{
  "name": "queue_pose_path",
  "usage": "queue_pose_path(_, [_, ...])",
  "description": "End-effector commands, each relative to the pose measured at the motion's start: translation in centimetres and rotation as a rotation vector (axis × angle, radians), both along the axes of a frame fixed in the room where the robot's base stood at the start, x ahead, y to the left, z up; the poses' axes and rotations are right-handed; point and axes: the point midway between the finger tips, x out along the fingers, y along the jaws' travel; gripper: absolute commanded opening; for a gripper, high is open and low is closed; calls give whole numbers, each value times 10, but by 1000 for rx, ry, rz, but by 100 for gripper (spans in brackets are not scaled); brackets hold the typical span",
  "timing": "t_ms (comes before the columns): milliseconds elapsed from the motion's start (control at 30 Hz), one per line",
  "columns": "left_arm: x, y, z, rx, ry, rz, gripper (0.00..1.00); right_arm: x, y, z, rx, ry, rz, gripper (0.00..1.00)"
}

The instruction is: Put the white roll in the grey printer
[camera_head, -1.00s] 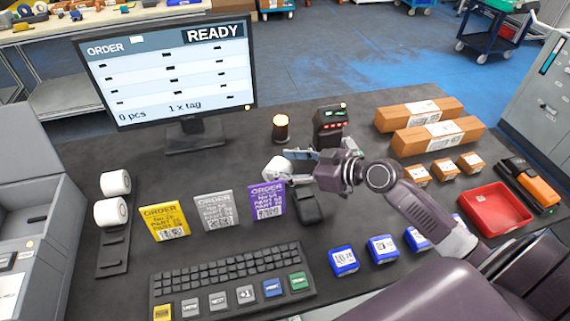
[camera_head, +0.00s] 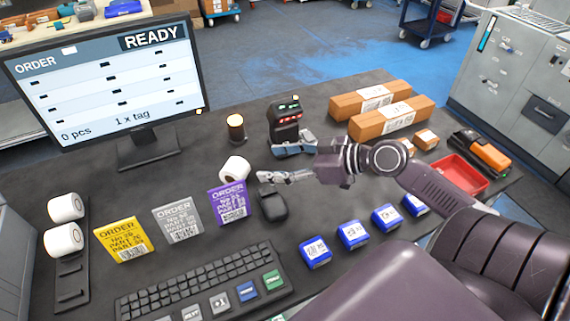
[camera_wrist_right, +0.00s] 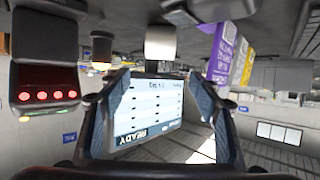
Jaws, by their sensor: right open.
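A white roll (camera_head: 235,169) sits on the dark table behind the purple card; it also shows in the right wrist view (camera_wrist_right: 160,42). My right gripper (camera_head: 270,163) is open and empty just right of the roll, fingers pointing at it with a small gap. In the right wrist view its two fingers (camera_wrist_right: 162,112) are spread wide, with the roll beyond them. Two more white rolls (camera_head: 65,208) (camera_head: 63,240) sit on a dark rack at the left. A grey machine (camera_head: 14,262), possibly the printer, is cut off at the left edge. My left gripper is out of view.
A monitor (camera_head: 105,82) stands behind the rolls. An amber lamp (camera_head: 236,127) and a dark device with red lights (camera_head: 287,120) stand behind my right gripper. Yellow, grey and purple cards (camera_head: 227,205), a keyboard (camera_head: 205,283) and a small black device (camera_head: 272,203) occupy the front.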

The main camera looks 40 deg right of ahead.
Motion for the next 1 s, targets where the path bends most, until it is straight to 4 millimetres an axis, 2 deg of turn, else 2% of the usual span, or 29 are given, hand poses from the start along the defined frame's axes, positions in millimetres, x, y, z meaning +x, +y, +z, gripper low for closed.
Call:
queue_pose_path(267, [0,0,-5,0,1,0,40,-18,-11,8,3,1,0,57])
queue_pose_path(733, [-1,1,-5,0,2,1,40,-20,-13,10,1,0,0,57])
queue_pose_path(767, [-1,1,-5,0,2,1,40,-20,-13,10,1,0,0,60])
queue_pose_path(867, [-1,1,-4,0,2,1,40,-15,-16,12,-5,-13,-12,61])
queue_pose_path(1000, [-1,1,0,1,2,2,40,13,-32,23,-54,-95,-84,61])
